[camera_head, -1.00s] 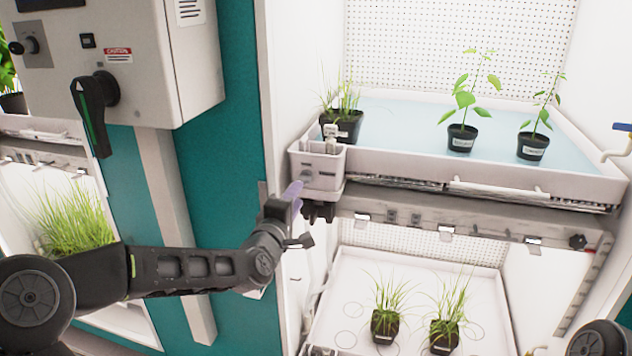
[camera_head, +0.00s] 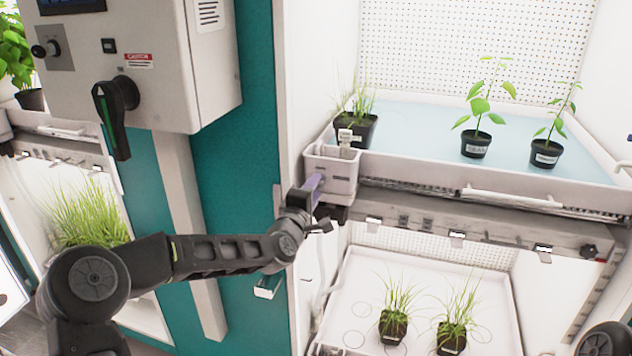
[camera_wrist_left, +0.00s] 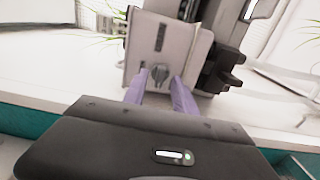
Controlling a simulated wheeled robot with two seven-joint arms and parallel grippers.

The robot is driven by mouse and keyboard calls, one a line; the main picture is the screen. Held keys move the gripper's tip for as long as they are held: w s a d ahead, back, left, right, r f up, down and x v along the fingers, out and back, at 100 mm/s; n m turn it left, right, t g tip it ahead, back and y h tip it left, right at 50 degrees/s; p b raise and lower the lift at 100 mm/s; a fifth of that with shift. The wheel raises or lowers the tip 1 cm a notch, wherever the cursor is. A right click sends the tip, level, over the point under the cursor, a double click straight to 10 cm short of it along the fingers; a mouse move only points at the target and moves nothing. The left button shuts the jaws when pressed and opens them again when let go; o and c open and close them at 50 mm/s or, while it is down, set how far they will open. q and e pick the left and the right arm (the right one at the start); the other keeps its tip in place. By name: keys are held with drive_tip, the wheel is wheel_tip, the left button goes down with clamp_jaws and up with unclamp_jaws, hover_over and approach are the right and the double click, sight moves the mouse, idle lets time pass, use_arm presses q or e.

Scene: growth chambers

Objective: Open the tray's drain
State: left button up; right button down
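The upper tray (camera_head: 420,172) is a wide white tray holding pale blue liquid. A grey drain box (camera_head: 343,172) sits at its front left corner, with a small white fitting (camera_head: 347,138) in its top. In the left wrist view, a grey round knob (camera_wrist_left: 160,73) shows on the box's face (camera_wrist_left: 160,45). My left gripper (camera_head: 314,184) is at the box's front left side. Its two purple fingers (camera_wrist_left: 160,93) are apart, one on each side of the knob's line, with the knob just past the tips. I cannot tell whether they touch it. My right gripper is out of view.
Potted plants (camera_head: 475,143) stand in the upper tray. A lower white tray (camera_head: 430,285) holds two grass pots. A control cabinet (camera_head: 150,60) with a black lever (camera_head: 113,115) hangs at the left. A teal post (camera_head: 235,150) stands beside my left arm.

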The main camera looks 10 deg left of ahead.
use_arm(q)
drive_tip(key=shift+w+d, duration=0.1)
drive_tip(key=shift+w, duration=0.7)
drive_tip(key=shift+c, duration=0.5)
clamp_jaws()
